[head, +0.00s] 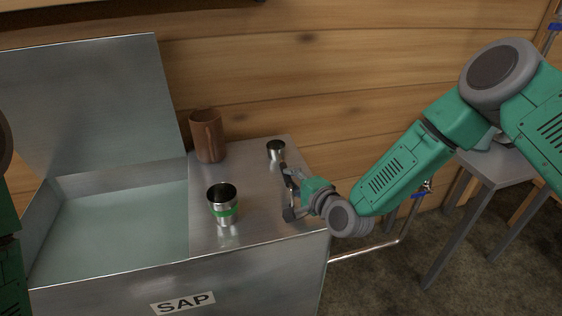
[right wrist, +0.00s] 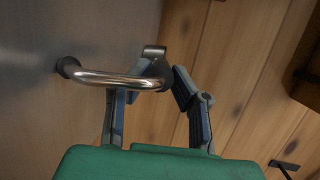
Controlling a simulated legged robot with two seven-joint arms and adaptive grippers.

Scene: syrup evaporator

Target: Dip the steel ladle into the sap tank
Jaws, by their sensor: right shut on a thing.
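The sap tank (head: 170,275) is a grey metal box at the left with a SAP label on its front. Its lid (head: 95,105) stands open and pale liquid (head: 120,225) shows inside. The steel ladle (head: 276,150) is at the back right of the tank's flat top, its small cup showing beyond my right gripper (head: 288,190). In the right wrist view, my right gripper (right wrist: 155,88) is shut around a shiny curved steel part, seemingly of the ladle (right wrist: 110,78). Whether the ladle touches the top is unclear. My left gripper is out of view; only its arm shows.
A grey table (head: 490,165) and a pipe (head: 375,246) are at the right.

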